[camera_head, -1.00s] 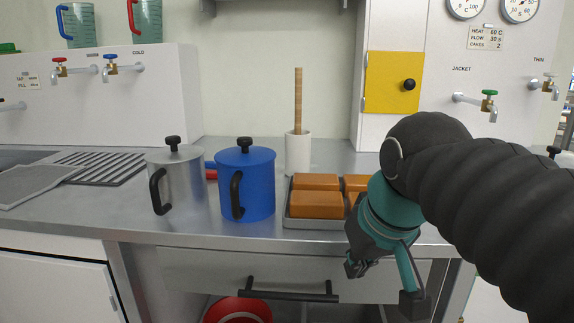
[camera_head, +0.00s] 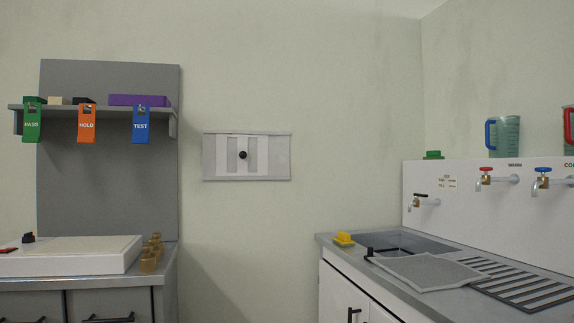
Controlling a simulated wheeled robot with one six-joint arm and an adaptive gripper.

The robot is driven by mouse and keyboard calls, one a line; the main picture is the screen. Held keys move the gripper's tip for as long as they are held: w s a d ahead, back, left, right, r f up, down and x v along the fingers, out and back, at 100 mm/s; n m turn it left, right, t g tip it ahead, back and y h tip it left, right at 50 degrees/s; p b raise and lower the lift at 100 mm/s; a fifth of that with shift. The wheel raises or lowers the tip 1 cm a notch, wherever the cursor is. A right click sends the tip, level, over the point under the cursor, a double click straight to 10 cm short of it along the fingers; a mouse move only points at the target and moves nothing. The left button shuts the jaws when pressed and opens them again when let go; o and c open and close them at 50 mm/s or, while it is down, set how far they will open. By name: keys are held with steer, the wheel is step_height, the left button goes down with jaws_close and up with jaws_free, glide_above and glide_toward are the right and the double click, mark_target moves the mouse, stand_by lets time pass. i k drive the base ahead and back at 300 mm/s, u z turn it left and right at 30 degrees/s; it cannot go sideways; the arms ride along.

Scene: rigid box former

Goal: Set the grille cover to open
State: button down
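A pale grille cover (camera_head: 276,156) is on the wall in the middle of the camera_head view, between the shelf unit and the sink counter. It has wide vertical slots or panels of grey and white and a small round black knob (camera_head: 243,155) at its middle. From this distance I cannot tell for sure how far its slots are open. My gripper is not in view now.
A grey shelf (camera_head: 60,110) with green, orange and blue tags stands at the left above a worktop with a white slab (camera_head: 70,258). A sink counter (camera_head: 335,243) with taps is at the right.

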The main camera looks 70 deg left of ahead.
mark_target(221, 139)
steer(key=u, duration=3.1)
steer(key=i, duration=0.7)
steer(key=u, duration=0.55)
steer(key=i, duration=1.1)
steer(key=z, duration=1.1)
steer(key=i, duration=0.9)
steer(key=z, duration=0.85)
